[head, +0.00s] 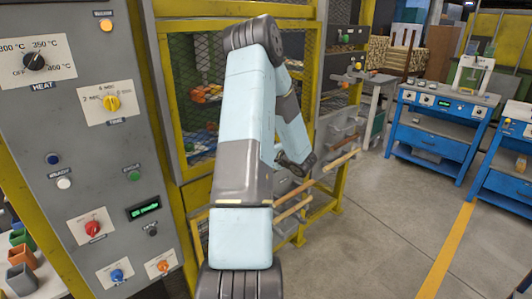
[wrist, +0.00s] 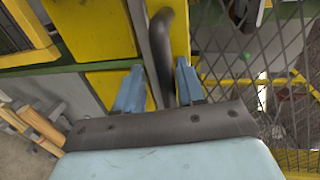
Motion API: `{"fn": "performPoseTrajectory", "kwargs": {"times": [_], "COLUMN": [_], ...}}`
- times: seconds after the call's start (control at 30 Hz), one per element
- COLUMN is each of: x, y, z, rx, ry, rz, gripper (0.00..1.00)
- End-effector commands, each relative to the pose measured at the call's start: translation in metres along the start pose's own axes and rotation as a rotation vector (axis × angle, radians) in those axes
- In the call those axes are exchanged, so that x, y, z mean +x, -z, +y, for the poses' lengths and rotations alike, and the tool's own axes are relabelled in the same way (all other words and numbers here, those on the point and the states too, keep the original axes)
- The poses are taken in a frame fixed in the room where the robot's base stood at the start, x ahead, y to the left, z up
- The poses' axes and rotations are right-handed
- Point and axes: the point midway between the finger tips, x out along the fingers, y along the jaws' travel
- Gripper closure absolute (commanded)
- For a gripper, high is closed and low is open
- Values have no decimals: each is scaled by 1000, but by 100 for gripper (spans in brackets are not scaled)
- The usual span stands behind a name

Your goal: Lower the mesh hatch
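The mesh hatch (head: 190,65) is a yellow-framed panel of dark wire mesh in the middle of the head view. My arm hides much of it. In the wrist view its mesh (wrist: 285,50) fills the right side, next to yellow frame parts. My gripper (wrist: 159,88) has its two blue fingers apart. A dark grey bar (wrist: 164,40), which looks like a handle, stands between them with small gaps seen on both sides. I cannot tell if a finger touches it. In the head view the fingers are not clearly seen.
A grey control panel (head: 75,140) with knobs and buttons stands close on the left. Wooden sticks (head: 318,182) jut out right of my arm; they also show in the wrist view (wrist: 35,125). Blue workbenches (head: 430,135) stand at the right. The floor (head: 370,230) between is clear.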

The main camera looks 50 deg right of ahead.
Motion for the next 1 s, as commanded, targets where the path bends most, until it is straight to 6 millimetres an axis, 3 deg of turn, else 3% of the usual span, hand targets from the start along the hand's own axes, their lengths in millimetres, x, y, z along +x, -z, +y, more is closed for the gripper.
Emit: {"fn": "performPoseTrajectory", "kwargs": {"times": [0.23, 0.37, 0.8, 1.0], "x": [-5, -18, -102, -129], "y": [2, 3, 2, 2], "z": [-1, -1, 0, 1], "rx": [-1, 0, 0, -1], "ry": [2, 2, 2, 1], "rz": [4, 7, 5, 5], "gripper": [61, 61, 61, 61]}}
